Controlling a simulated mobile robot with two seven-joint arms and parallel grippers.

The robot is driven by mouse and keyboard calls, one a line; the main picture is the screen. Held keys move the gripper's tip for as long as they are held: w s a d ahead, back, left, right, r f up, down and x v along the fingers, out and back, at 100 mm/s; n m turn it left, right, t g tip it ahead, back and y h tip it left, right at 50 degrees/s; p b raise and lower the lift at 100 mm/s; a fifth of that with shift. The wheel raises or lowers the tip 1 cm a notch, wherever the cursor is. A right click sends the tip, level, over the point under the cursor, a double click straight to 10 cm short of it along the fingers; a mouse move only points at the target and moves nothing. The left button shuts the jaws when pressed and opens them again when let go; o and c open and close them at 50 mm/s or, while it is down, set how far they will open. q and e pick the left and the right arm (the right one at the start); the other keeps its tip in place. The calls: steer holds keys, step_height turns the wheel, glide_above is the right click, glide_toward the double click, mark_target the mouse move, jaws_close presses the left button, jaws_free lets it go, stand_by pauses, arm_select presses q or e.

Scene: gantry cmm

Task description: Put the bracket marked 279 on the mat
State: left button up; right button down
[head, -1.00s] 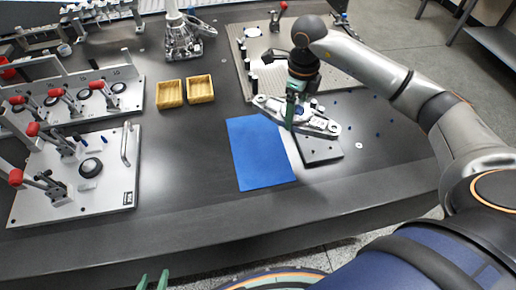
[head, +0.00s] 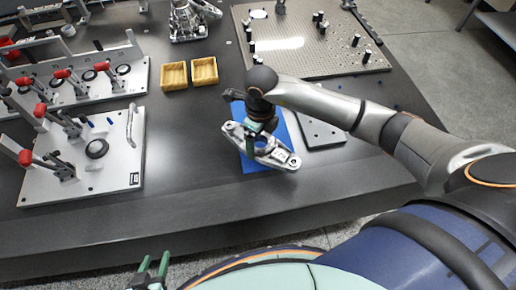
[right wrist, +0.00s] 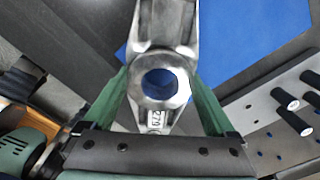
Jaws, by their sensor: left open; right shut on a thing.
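The metal bracket (head: 277,157) is a long silver casting with rounded ends and a central ring. My right gripper (head: 257,140) is shut on its middle; in the right wrist view, green fingers grip both sides of the bracket (right wrist: 160,85), and a marking that looks like 279 shows near the ring. The bracket lies over the blue mat (head: 282,124) and hides much of it; its left end extends past the mat's edge. Whether it touches the mat is hard to tell. My left gripper (head: 152,268) is open and empty at the bottom, off the table's front edge.
A dark block plate (head: 320,132) lies right of the mat. Two yellow bins (head: 174,75) stand behind left. A clamp fixture plate (head: 120,176) is at left, and a perforated plate with posts (head: 330,60) at the back. Bare table lies between fixture and mat.

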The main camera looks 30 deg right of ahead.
mark_target(258, 150)
steer(key=shift+s+a+f, duration=0.1)
steer(key=shift+a+f, duration=0.2)
steer(key=shift+f, duration=1.6)
steer(key=shift+f, duration=0.15)
jaws_free()
step_height(258, 150, up, 12)
